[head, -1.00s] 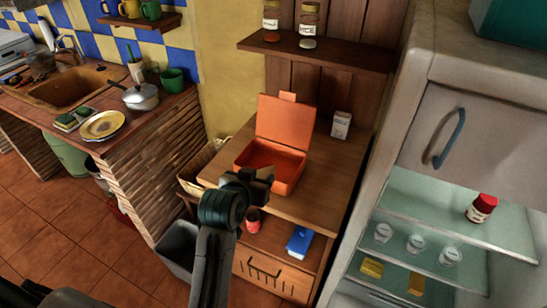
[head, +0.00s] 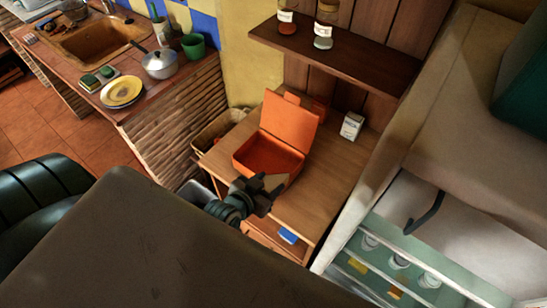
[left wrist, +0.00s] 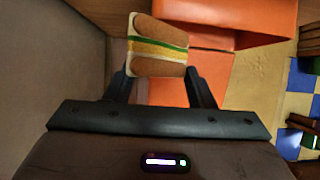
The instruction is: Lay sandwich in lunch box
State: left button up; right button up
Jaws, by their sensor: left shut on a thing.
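The orange lunch box (head: 240,160) stands on the wooden cabinet top with its lid (head: 290,122) raised at the back. Its orange surfaces also show behind the gripper in the left wrist view (left wrist: 215,72). My left gripper (head: 264,187) is at the front right edge of the box in the head view. It is shut on the sandwich (left wrist: 158,45), which shows brown bread with green, white and yellow layers between the fingers. In the head view the sandwich (head: 276,181) is small and partly hidden by the gripper. My right gripper is not in view.
A small white carton (head: 352,126) stands on the cabinet top (head: 325,178) right of the box. A shelf with jars (head: 335,45) hangs above. The fridge (head: 440,130) stands close on the right. A basket (head: 218,132) is at the cabinet's left.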

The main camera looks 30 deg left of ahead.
pick_arm(q)
jog(key=w+a+f+b, duration=0.1)
jog(key=w+b, duration=0.1)
jog(key=w, duration=0.1)
jog(key=w+a+f+b, duration=0.2)
jog(key=w, duration=0.2)
jog(key=w+a+f+b, duration=0.1)
jog(key=w+b, duration=0.1)
jog(key=w, duration=0.1)
jog(key=shift+w+a+f, duration=0.15)
jog(key=shift+a+f, duration=0.15)
jog(key=shift+f, duration=0.1)
jog(key=shift+r, duration=0.15)
jog(key=shift+f, duration=0.65)
jog(key=o, duration=0.6)
